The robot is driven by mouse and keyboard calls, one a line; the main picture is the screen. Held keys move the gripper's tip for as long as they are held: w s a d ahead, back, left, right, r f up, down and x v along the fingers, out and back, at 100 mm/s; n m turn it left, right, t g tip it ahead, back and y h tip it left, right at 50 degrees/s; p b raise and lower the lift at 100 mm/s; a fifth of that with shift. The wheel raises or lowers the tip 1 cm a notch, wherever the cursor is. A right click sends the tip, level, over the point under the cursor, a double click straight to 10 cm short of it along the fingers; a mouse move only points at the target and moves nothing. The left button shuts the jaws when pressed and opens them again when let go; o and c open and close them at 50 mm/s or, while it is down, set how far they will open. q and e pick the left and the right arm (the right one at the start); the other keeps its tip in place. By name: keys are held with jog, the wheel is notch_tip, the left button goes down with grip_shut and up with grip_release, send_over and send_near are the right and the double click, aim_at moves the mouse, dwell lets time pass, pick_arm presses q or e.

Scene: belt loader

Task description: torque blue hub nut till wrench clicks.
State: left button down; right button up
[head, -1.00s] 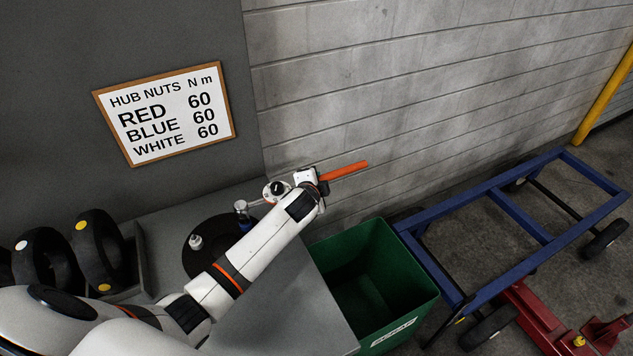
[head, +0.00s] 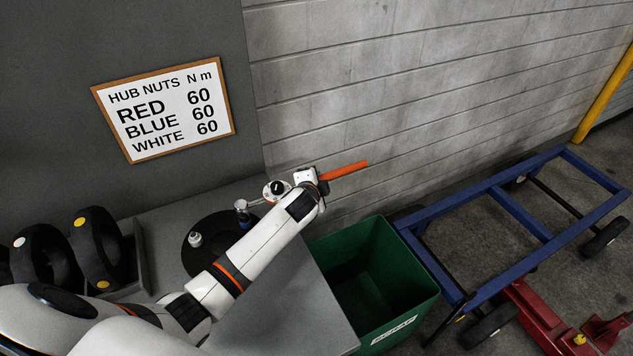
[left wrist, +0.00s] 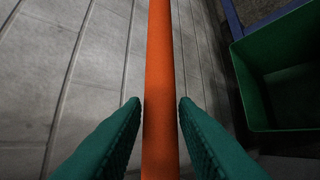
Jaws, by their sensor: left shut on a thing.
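The torque wrench shows its orange handle (head: 345,171) pointing right toward the block wall, and its round dial (head: 276,189) to the left of my gripper. Its silver end reaches the blue-marked hub nut (head: 241,205), which stands upright on a black round plate (head: 197,262). From here I cannot tell how fully the socket sits on it. My left gripper (head: 312,181) is shut on the wrench handle. In the left wrist view the green fingers (left wrist: 160,108) flank the orange handle (left wrist: 160,60). The forearm hides part of the plate. My right gripper is out of view.
A white-topped stud (head: 195,239) stands on the plate. Black tyres (head: 95,245) lean in a rack at left. A green scrap bin (head: 402,310) stands right of the grey bench (head: 300,312). A torque sign (head: 165,110) lists BLUE 60. A blue cart frame (head: 510,220) is beyond.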

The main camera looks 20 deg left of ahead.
pick_arm(q)
jog(key=shift+r, duration=0.15)
jog(key=shift+s+d+m+h+p, duration=0.6)
jog(key=shift+d+p, duration=0.05)
jog(key=shift+p, duration=0.25)
jog(key=shift+s+d, duration=0.1)
jog(key=shift+s+d+m+h+p, duration=0.55)
jog(key=shift+s+h+p, duration=0.1)
jog(key=shift+p, duration=0.25)
